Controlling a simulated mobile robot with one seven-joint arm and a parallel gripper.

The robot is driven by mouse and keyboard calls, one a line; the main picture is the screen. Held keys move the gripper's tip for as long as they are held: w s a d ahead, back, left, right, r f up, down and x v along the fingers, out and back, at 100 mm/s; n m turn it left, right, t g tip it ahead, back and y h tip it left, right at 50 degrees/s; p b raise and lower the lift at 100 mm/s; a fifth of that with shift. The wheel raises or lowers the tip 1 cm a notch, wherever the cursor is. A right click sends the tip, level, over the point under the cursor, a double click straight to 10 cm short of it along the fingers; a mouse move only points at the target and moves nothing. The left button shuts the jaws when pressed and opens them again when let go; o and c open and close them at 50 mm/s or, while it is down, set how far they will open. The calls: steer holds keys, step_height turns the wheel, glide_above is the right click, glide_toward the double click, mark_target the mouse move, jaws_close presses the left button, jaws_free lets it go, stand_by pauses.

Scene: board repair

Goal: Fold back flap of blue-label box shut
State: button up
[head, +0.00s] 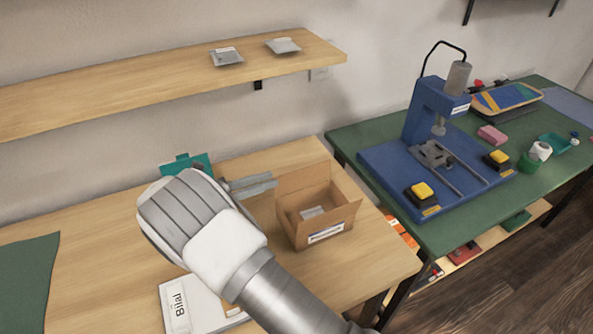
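An open cardboard box (343,217) stands on the wooden table, right of my gripper. Its front carries a white label with a bluish edge (326,233). Its back flap (303,179) stands up along the far side, and the box's inside is open to view. A small pale packet (311,212) lies inside. My gripper (272,184) is at the box's left rear, with its grey fingers pointing right toward the back flap. I see the fingers side-on and cannot tell their gap or whether they touch the box.
A white box labelled "Bilal" (203,303) lies at the table's front, partly behind my arm. A teal item (184,163) stands behind my gripper. A shelf (150,85) with two packets hangs above. A blue press (425,115) stands on the green table at right.

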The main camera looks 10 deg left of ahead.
mark_target(303, 178)
steer(key=x, duration=0.8)
steer(key=shift+w+d, duration=0.2)
jaws_close()
stand_by(1.1)
